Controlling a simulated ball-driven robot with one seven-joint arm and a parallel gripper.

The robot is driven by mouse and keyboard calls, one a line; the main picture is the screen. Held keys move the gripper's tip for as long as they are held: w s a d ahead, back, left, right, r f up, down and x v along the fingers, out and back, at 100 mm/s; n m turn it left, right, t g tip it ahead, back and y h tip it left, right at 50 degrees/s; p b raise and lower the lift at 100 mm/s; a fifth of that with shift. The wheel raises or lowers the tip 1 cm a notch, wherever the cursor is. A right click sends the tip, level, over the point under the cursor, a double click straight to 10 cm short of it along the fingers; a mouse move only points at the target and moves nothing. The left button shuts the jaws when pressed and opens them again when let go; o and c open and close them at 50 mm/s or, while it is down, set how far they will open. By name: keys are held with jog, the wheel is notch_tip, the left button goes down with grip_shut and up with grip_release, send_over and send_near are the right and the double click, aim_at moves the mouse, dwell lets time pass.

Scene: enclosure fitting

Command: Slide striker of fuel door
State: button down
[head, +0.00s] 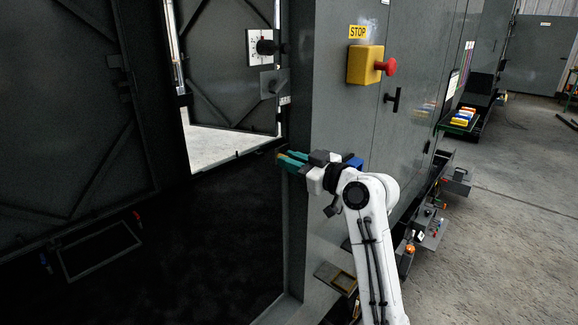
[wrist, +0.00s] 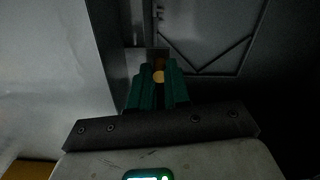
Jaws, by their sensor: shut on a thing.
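My gripper (head: 283,158) reaches left to the edge of the dark doorway in the head view. Its green fingers also show in the wrist view (wrist: 158,82), close together. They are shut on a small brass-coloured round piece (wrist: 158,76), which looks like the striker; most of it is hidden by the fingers. A dark plate lies just behind the fingertips. A grey door with diagonal braces (head: 220,60) stands at the back of the opening in the head view; I cannot tell whether it is the fuel door.
A yellow box with a red stop button (head: 366,66) sits on the grey cabinet front, above my gripper. A dark handle (head: 392,100) is to its right. A braced dark panel (head: 70,110) fills the left.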

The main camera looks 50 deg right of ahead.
jog(key=c, duration=1.1)
grip_release()
jog(key=shift+d, duration=0.3)
jog(key=shift+s, duration=0.15)
jog(key=s+b, duration=0.3)
jog(key=s, duration=0.7)
jog(key=shift+s, duration=0.25)
jog(key=shift+d, duration=0.1)
jog(key=s+a+f+m+g, duration=0.1)
jog(key=a+f+g, duration=0.25)
jog(key=f, duration=0.45)
jog(key=s+a+f+g+y, duration=0.1)
jog(key=a+f+g, duration=0.1)
jog(key=a+f, duration=0.45)
jog(key=s+a+f+m+g, duration=0.1)
jog(key=a+f+g, duration=0.15)
jog(key=f, duration=0.65)
jog(key=s+a+f+g+h, duration=0.1)
jog(key=s+a+f+g, duration=0.3)
jog(key=s+f, duration=0.4)
jog(key=s+a+f+m+g, duration=0.1)
jog(key=s+a+f+g, duration=0.3)
jog(key=s+f, duration=0.4)
jog(key=s+g, duration=0.1)
jog(key=s, duration=0.3)
jog(key=shift+h, duration=0.4)
